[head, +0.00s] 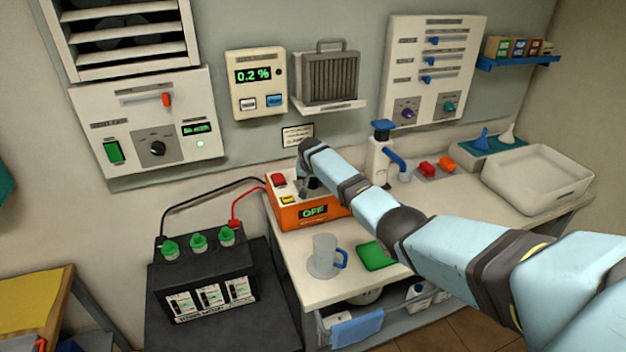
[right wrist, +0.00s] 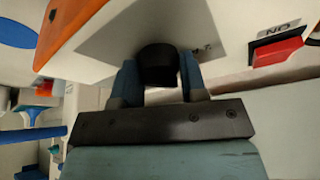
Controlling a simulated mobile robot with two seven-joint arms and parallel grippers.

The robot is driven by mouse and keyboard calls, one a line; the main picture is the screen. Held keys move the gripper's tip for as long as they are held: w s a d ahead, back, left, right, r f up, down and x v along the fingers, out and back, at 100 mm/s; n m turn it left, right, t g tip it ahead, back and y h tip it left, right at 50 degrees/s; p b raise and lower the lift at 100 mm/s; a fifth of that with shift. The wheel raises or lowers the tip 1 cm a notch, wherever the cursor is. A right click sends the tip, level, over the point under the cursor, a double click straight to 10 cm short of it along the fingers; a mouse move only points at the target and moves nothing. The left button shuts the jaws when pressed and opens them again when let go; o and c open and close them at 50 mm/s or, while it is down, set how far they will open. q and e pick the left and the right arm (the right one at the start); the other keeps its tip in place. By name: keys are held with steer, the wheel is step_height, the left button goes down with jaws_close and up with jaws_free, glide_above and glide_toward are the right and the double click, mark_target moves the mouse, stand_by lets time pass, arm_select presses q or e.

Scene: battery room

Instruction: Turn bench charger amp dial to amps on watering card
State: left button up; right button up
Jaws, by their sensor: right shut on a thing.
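The bench charger (head: 285,218) is an orange box with a pale top, standing on the bench against the wall. Its green display reads "OFF". A red switch (head: 278,180) sits on its top at the left; it also shows in the right wrist view (right wrist: 275,51). My right gripper (head: 309,184) is over the charger top, and in the right wrist view its two fingers are shut around the black dial (right wrist: 157,62). The dial's marks are hidden. A small white card (head: 298,135) is on the wall behind the charger; its text is too small to read. My left gripper is not in view.
A black battery (head: 200,285) with green caps stands left of the charger, joined to it by red and black leads. A clear jug (head: 325,254) and a green cloth (head: 375,256) lie in front. A white tray (head: 540,178) is at the right.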

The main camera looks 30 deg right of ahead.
stand_by(0.4)
steer(key=o, duration=0.9)
steer(key=shift+r, duration=0.15)
steer(key=shift+s+a+r, duration=0.1)
steer(key=shift+r, duration=0.2)
steer(key=v, duration=1.3)
steer(key=shift+f, duration=0.1)
